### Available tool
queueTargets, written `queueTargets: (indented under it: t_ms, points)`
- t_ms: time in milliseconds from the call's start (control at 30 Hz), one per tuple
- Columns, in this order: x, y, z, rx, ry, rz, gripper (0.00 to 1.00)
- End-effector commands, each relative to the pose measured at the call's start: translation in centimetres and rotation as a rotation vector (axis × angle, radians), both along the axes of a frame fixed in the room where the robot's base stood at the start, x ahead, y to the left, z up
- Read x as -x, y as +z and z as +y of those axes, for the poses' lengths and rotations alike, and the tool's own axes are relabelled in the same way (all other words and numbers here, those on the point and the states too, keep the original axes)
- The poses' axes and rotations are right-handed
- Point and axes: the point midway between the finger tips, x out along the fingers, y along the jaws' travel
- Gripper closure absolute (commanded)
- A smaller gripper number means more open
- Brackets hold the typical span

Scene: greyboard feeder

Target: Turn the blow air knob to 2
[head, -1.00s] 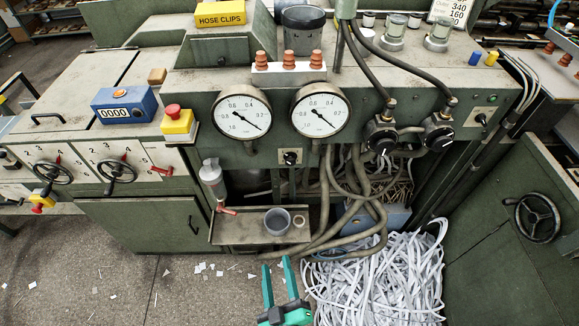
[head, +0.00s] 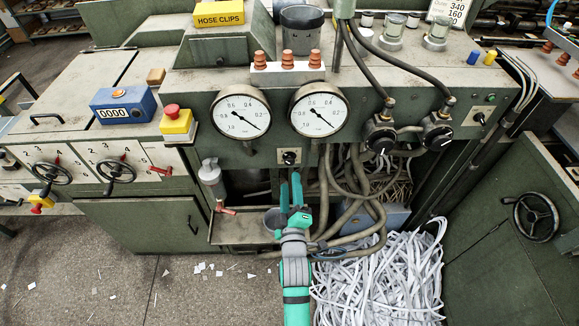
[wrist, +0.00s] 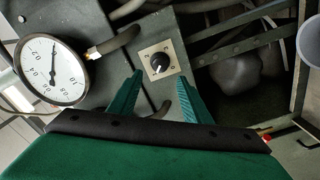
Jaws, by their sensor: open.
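A small black knob with a white pointer sits on a square beige plate on the machine's green front, below and between the two gauges. It shows in the head view (head: 289,157) and in the wrist view (wrist: 159,63). My gripper (head: 291,182) is open and empty, just below this knob in the head view. In the wrist view its green fingertips (wrist: 158,73) lie to either side of the knob, apparently short of it.
Two larger black knobs (head: 380,138) (head: 437,132) with hoses are to the right, and another small knob (head: 480,119) is beyond them. Two gauges (head: 241,113) (head: 319,110) are above. Hoses (head: 362,190) hang beside my arm, over a heap of paper strips (head: 378,280).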

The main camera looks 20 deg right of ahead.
Motion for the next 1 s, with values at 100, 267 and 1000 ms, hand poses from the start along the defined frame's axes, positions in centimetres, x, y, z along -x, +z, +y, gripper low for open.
queueTargets:
  t_ms: [100,267,1000]
  points:
    - [-2.0,0.1,-0.7,-0.002,-0.002,-0.002,0.56]
    - [-4.5,0.1,-1.5,-0.002,-0.003,-0.001,0.56]
    - [-7.9,0.0,-2.2,-0.002,0.001,0.0,0.7]
